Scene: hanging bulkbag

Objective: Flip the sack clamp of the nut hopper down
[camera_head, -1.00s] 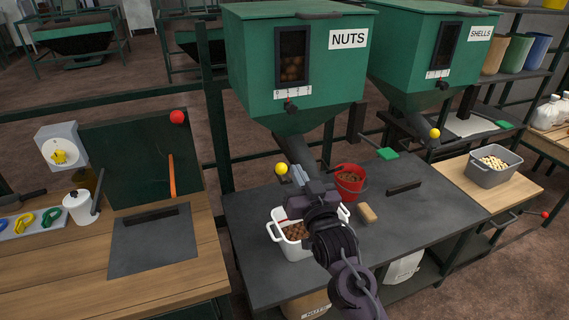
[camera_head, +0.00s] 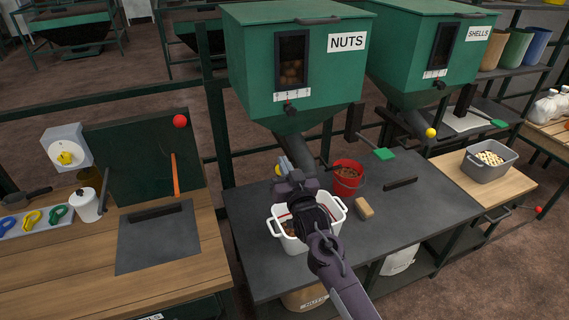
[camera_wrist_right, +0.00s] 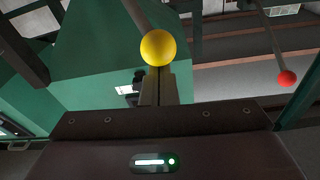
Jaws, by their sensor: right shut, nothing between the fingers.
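The nut hopper (camera_head: 300,70) is green, with a NUTS label and a spout (camera_head: 306,150) at its bottom. The sack clamp's yellow ball knob (camera_head: 279,170) shows beside the spout, partly covered by my right gripper (camera_head: 283,165). In the right wrist view, the yellow ball (camera_wrist_right: 158,47) sits at the end of a dark rod, just beyond the fingertips of my right gripper (camera_wrist_right: 156,72). The fingers are shut with nothing between them. I cannot tell whether they touch the ball. My left gripper is out of view.
A white bin (camera_head: 335,206) stands under my right arm, with a red bucket (camera_head: 347,180) and a tan block (camera_head: 364,209) to its right. The shells hopper (camera_head: 425,50) has its own yellow ball (camera_head: 431,132). A red ball knob (camera_head: 180,121) is at left.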

